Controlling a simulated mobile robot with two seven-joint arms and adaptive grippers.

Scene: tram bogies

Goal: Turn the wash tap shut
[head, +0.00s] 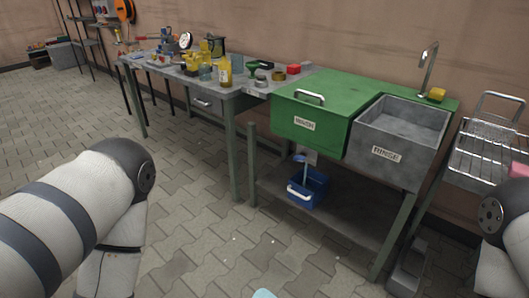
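A tall metal spout (429,66) rises behind the grey rinse basin (402,125).
A grey workbench (215,100) with bottles, a gauge and small parts stands left of the tank. A yellow block (437,94) lies by the spout. A wire rack (487,145) stands at the right. The paved floor in front is mostly clear.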

